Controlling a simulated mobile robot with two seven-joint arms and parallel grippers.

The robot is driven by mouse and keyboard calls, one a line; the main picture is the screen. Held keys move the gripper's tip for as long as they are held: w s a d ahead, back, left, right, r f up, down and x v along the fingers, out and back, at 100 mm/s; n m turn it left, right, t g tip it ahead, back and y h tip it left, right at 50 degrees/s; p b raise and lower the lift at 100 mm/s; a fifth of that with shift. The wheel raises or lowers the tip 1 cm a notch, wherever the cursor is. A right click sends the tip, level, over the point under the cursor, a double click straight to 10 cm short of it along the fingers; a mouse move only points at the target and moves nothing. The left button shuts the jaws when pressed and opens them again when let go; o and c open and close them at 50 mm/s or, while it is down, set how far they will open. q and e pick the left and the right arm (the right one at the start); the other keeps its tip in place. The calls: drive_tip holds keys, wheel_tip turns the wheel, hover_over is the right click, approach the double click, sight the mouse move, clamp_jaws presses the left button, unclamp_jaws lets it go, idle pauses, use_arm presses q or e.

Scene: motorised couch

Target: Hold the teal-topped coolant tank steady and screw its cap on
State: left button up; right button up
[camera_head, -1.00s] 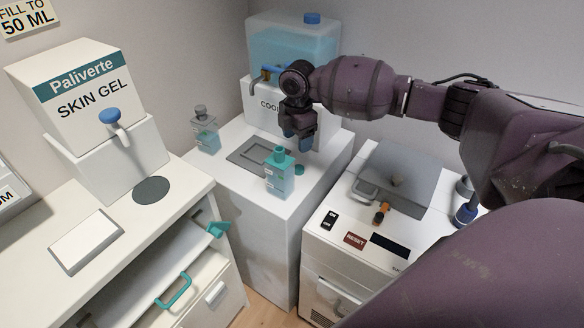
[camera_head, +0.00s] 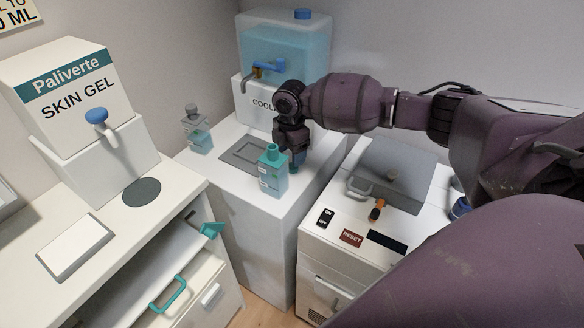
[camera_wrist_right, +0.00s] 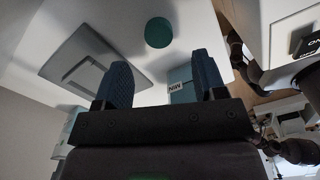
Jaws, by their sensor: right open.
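The coolant tank (camera_head: 272,176) is a small translucent blue bottle with a teal neck, upright near the front edge of the white stand. In the right wrist view part of it (camera_wrist_right: 181,77) shows beyond the fingers with a "MIN" label. The round teal cap (camera_wrist_right: 158,32) lies flat on the stand, apart from the tank. In the head view it is mostly hidden behind my right gripper. My right gripper (camera_head: 293,155) points down beside the tank, over the cap's area. Its blue fingers (camera_wrist_right: 163,80) are open with nothing held. My left gripper is out of view.
A similar grey-topped bottle (camera_head: 197,132) stands at the back left of the stand, beside a grey recessed plate (camera_head: 240,151). The large coolant dispenser (camera_head: 318,48) rises behind. A machine with a RESET label (camera_head: 351,238) is to the right; the skin gel counter (camera_head: 100,210) is left.

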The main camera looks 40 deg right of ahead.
drive_tip(key=shift+r, duration=0.1)
drive_tip(key=f, duration=0.3)
drive_tip(key=f+b, duration=0.1)
drive_tip(key=shift+d+f, duration=0.2)
drive_tip(key=shift+d, duration=0.1)
drive_tip(key=shift+f, duration=0.5)
drive_tip(key=shift+r, duration=0.1)
drive_tip(key=shift+c, duration=0.4)
drive_tip(key=c, duration=0.9)
